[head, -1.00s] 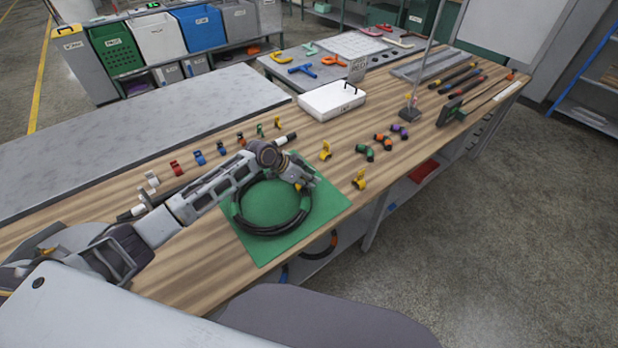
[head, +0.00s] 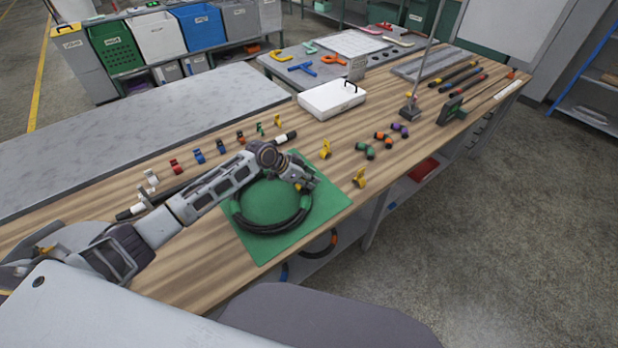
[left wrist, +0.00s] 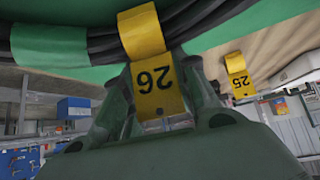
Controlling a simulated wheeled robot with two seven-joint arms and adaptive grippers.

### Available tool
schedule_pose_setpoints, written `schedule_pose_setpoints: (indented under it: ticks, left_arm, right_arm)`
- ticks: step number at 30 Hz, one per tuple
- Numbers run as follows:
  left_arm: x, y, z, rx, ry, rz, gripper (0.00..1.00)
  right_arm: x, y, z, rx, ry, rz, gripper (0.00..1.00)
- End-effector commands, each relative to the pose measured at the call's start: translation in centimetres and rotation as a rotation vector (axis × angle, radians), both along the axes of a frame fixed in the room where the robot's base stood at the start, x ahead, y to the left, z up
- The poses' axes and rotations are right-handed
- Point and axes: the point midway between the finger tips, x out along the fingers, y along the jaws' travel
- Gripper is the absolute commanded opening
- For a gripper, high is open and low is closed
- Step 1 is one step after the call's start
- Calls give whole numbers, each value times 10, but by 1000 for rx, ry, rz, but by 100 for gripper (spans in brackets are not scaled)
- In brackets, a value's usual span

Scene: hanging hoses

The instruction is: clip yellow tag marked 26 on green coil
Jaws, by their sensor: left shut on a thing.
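The coil (head: 262,231) is a ring of black hose lying on a green mat (head: 262,252) on the wooden bench. In the left wrist view the hose (left wrist: 95,45) runs across the top and carries a green band (left wrist: 62,44). The yellow tag marked 26 (left wrist: 157,88) hangs between the fingers of my left gripper (head: 298,185). Its upper clip part lies across the black hose, beside the green band; I cannot tell whether it goes fully around. My left gripper is shut on the tag at the coil's far right side. My right gripper is not in view.
A yellow tag marked 25 (left wrist: 239,77) stands nearby. Yellow clips (head: 325,150) (head: 360,178) stand right of the mat. Green, orange and purple clips (head: 383,138) and a white case (head: 332,99) are farther back. Red and blue clips (head: 198,157) line the bench beyond my left arm.

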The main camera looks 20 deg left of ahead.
Motion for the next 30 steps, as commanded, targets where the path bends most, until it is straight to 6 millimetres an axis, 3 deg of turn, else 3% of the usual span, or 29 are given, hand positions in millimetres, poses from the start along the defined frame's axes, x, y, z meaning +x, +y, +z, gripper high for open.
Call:
schedule_pose_setpoints:
  ticks: [11,12,18,30]
  left_arm:
    - [0,0,-2,0,0,0,5]
    - [0,0,-2,0,0,0,32]
    - [0,0,-2,0,0,0,54]
    - [-1,1,0,0,0,0,54]
  right_arm:
    - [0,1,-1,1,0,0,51]
    - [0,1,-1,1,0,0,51]
    - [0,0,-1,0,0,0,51]
    - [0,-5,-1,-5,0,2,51]
